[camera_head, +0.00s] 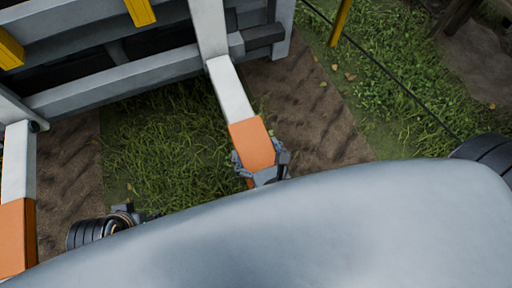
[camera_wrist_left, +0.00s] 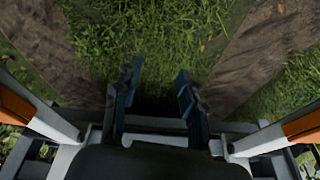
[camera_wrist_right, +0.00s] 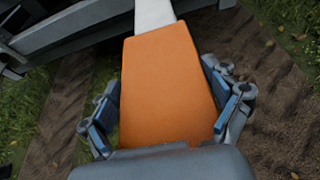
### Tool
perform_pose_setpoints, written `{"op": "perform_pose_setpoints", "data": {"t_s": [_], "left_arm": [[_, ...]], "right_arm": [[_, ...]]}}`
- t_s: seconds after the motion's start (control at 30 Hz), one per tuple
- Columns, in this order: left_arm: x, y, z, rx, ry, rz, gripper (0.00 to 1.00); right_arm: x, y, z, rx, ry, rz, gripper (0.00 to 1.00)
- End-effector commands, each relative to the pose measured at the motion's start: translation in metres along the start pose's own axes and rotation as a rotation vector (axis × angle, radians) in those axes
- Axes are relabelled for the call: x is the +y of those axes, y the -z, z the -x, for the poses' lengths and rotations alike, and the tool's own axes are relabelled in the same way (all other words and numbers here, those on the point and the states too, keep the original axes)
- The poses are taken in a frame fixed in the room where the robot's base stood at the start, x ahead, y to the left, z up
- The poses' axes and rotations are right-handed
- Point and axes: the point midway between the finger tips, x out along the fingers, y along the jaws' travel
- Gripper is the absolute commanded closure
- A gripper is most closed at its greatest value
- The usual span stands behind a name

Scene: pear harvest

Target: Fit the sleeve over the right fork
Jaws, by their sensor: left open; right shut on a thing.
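The orange sleeve (camera_head: 252,143) is at the near end of the white right fork (camera_head: 230,90), in line with it. In the right wrist view the sleeve (camera_wrist_right: 168,85) meets the white fork (camera_wrist_right: 154,14) at its far end; how deep the fork sits inside is hidden. My right gripper (camera_head: 262,163) is shut on the sleeve, one finger along each side. My left gripper (camera_head: 138,216) is partly hidden behind my grey body; in the left wrist view (camera_wrist_left: 154,88) its fingers are apart and empty, above grass.
The left fork (camera_head: 18,160) carries orange at its near end (camera_head: 14,235). A grey carriage frame (camera_head: 115,80) with yellow parts (camera_head: 140,10) stands behind the forks. A yellow post (camera_head: 340,22) and thin dark cable (camera_head: 385,70) are at right. Grass lies between the forks.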

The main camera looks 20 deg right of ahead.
Motion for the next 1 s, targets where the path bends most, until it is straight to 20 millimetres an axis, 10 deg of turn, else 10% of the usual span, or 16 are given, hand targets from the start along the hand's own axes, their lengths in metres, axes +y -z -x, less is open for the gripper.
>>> {"op": "perform_pose_setpoints", "data": {"t_s": [0.17, 0.2, 0.23, 1.0], "left_arm": [[0.000, -0.001, -0.001, -0.002, 0.001, 0.000, 0.58], [0.000, -0.001, -0.001, -0.003, 0.001, 0.000, 0.58], [0.000, -0.001, -0.001, -0.003, 0.001, 0.000, 0.58], [0.002, 0.002, -0.015, -0.013, -0.005, 0.003, 0.58]], "right_arm": [[0.000, -0.001, 0.000, -0.001, 0.000, 0.000, 0.52], [0.000, -0.001, 0.000, -0.001, 0.000, 0.000, 0.04], [0.000, -0.001, 0.000, -0.001, 0.000, 0.000, 0.00], [0.000, -0.010, 0.004, 0.000, 0.000, 0.000, 0.00]]}}
